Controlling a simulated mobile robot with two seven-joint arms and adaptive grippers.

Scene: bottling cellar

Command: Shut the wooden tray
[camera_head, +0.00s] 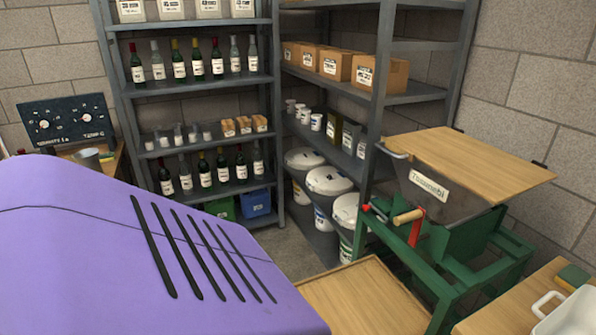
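A flat wooden tray (362,300) with a thin raised edge shows at the bottom middle. It sits low beside the green frame (445,283) of a machine, and its near part runs out of the picture. A large purple shape with black slots covers the lower left and hides whatever is behind it, including part of the tray's left side. I cannot tell from this view how the tray is joined to the frame. Neither of my grippers is in view.
The green frame carries a grey hopper (432,188) with a wooden board (468,165) on top, and a wooden-handled crank (408,217). A wooden table (515,305) with a white tub (568,315) is at lower right. Shelves (195,82) with bottles stand behind. Some floor (292,250) is clear.

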